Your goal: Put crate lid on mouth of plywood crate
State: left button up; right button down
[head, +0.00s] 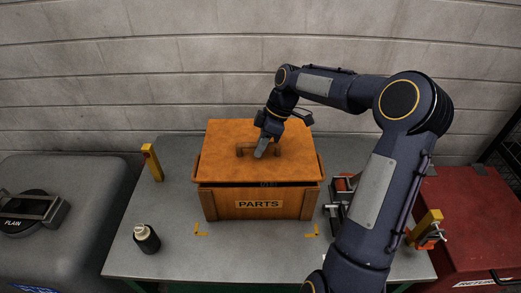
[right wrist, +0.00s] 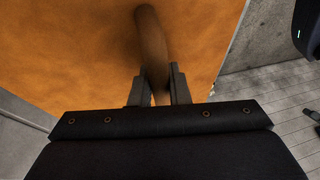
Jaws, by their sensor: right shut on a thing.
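The plywood crate (head: 231,206) stands on the grey table with its "PARTS" label facing me. The orange-brown crate lid (head: 221,139) is over the crate's mouth, with a dark gap along the front between lid and crate. I cannot tell whether the lid touches the rim anywhere. My right gripper (head: 262,150) is shut on the lid's handle, near the lid's middle. In the right wrist view the two fingers (right wrist: 159,88) are on either side of the brown handle (right wrist: 151,45), with the lid's top (right wrist: 80,50) behind. My left gripper is not in view.
The grey table (head: 160,190) has yellow corner marks (head: 200,229) in front of the crate. A dark bottle (head: 146,239) and a yellow post (head: 152,162) stand left. A metal device (head: 340,195) is close right of the crate. A red cabinet (head: 465,215) is far right.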

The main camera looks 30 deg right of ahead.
jog(key=shift+f, duration=1)
jog(key=c, duration=1.4)
grip_release()
jog(key=shift+f, duration=0.1)
jog(key=w+v, duration=0.1)
jog(key=v, duration=1)
jog(key=s+a+r+m+h, duration=0.1)
jog(key=s+a+r+m, duration=0.3)
jog(key=s, duration=0.3)
jog(key=s+a+f+m+t, duration=0.1)
jog(key=s+a+f+m, duration=0.1)
jog(key=s, duration=0.4)
jog(key=s+a+f+m+t, duration=0.2)
jog(key=s+a+f+m, duration=0.1)
jog(key=s+a+m, duration=0.1)
jog(key=s+a+f+m+t, duration=0.2)
jog(key=s+a+m, duration=0.1)
jog(key=s, duration=0.5)
jog(key=shift+s+a+f, duration=0.15)
jog(key=shift+s+a, duration=0.05)
jog(key=shift+a, duration=0.25)
jog(key=shift+s+a+f, duration=0.2)
jog(key=shift+a, duration=0.25)
